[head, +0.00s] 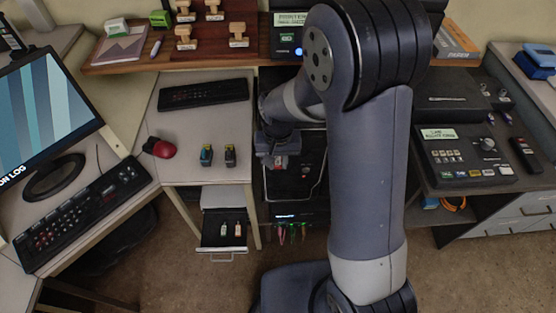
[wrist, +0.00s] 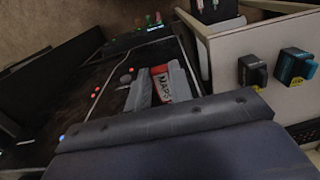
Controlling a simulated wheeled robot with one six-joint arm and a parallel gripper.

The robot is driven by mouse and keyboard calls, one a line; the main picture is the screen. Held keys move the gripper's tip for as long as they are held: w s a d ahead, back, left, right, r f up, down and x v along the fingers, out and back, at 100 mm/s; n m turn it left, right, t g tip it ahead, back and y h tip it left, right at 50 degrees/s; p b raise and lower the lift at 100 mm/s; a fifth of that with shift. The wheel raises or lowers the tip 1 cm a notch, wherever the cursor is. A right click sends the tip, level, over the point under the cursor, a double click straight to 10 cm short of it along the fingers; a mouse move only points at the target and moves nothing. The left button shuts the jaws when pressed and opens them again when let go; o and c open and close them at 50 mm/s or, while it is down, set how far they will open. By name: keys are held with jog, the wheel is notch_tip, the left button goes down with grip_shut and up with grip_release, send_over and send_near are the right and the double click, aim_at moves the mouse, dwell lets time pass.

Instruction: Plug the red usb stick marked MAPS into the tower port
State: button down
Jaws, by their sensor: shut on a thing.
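My gripper (head: 279,161) is in front of the upper part of the black tower (head: 312,158), under the desk shelf. In the wrist view my gripper (wrist: 160,85) is shut on the red usb stick (wrist: 161,83), whose white label reads MAPS. The stick's far end points towards the tower's dark front (wrist: 100,82) with its small red lights. Whether the stick touches the tower cannot be told. The tower port is not distinguishable, and my gripper hides part of the tower front.
An open drawer (head: 224,240) holds small white items below. A box with plugged cables (head: 293,219) is under the tower.

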jog(key=shift+w, duration=0.3)
dwell(0.4)
jog(key=c, duration=1.2)
grip_release()
notch_tip(320, 180, up, 11)
jog(key=shift+f, duration=0.1)
notch_tip(320, 180, down, 11)
jog(key=shift+r, duration=0.1)
jog(key=shift+s, duration=0.15)
